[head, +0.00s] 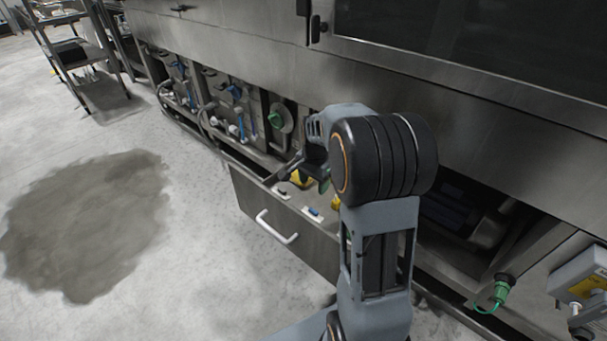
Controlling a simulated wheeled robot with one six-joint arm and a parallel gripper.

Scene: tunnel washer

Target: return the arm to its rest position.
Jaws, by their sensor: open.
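My arm (378,235) rises from the bottom of the head view and bends at a large dark joint. Its far end points away to the left, over an open drawer. My gripper (318,172) shows only in part beside the dark joint, above the drawer, and looks empty. The arm hides much of it. The drawer (290,232) is pulled out from the lower part of the steel washer and has a white handle. Small items, some yellow and one blue, lie inside it. I cannot tell whether my gripper touches anything there.
The steel washer (240,50) runs across the back, with valves and hoses (235,110) in its lower bay. A green connector (502,288) and a grey box (582,275) are at the right. A shelf rack (85,60) stands far left. The floor at left is clear, with a dark stain (88,225).

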